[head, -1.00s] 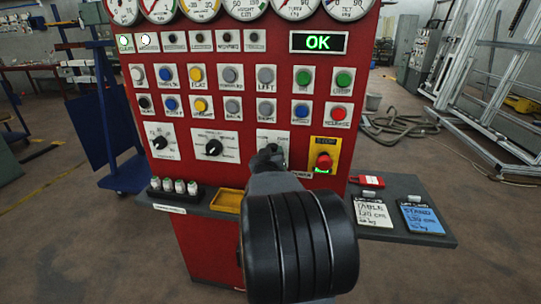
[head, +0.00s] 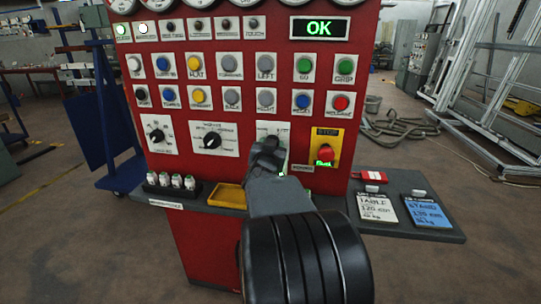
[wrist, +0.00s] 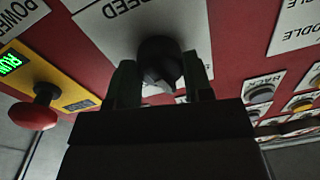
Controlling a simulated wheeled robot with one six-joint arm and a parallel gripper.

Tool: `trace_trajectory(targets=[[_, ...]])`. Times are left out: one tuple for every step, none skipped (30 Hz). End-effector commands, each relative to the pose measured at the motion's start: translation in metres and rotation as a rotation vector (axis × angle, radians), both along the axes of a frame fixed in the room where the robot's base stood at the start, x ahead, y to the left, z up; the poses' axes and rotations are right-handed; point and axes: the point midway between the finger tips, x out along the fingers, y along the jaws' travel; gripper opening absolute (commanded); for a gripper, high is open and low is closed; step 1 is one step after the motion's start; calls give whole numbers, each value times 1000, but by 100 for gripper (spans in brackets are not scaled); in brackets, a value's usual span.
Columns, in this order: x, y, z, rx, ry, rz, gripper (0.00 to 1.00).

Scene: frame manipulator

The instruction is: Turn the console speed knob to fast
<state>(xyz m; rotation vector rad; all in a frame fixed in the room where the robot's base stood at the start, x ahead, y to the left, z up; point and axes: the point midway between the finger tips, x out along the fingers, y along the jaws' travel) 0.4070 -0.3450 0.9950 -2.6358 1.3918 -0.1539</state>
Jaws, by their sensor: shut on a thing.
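The black speed knob (wrist: 160,62) sits on a white label plate reading "SPEED" on the red console (head: 365,60). In the wrist view, which shows the panel upside down, my gripper (wrist: 162,84) has one finger on each side of the knob and is shut on it. A pale pointer shows on the knob between the fingers. In the head view my gripper (head: 267,153) reaches the lower right of the panel and hides the knob. Most of its label plate (head: 272,129) is covered, so I cannot read the setting marks.
A red stop button (head: 326,152) on a yellow plate is close to the right of my gripper. Two black knobs, including the middle one (head: 212,141), are to its left. A yellow tray (head: 227,196) is on the ledge below. A green "OK" display (head: 320,27) is lit above.

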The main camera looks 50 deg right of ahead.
Motion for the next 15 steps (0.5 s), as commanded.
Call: trace_trajectory(targets=[[-1, 0, -5, 21, -41, -1, 23], [-1, 0, -5, 36, -65, -2, 23], [-1, 0, -5, 57, -98, -2, 23], [-1, 0, -5, 72, -123, -1, 23], [-1, 0, -5, 86, -146, -1, 23], [-1, 0, -5, 108, -178, -2, 23], [-1, 0, -5, 123, -203, -2, 23], [-1, 0, -4, 137, -226, -2, 23], [-1, 0, -4, 158, -258, -2, 23], [-1, 0, -4, 173, -283, -1, 23], [-1, 0, -4, 186, -305, -1, 23], [-1, 0, -4, 206, -336, -2, 23], [-1, 0, -4, 220, -360, -3, 23], [-1, 0, -4, 233, -381, -1, 23], [-1, 0, -3, 252, -410, -2, 23]])
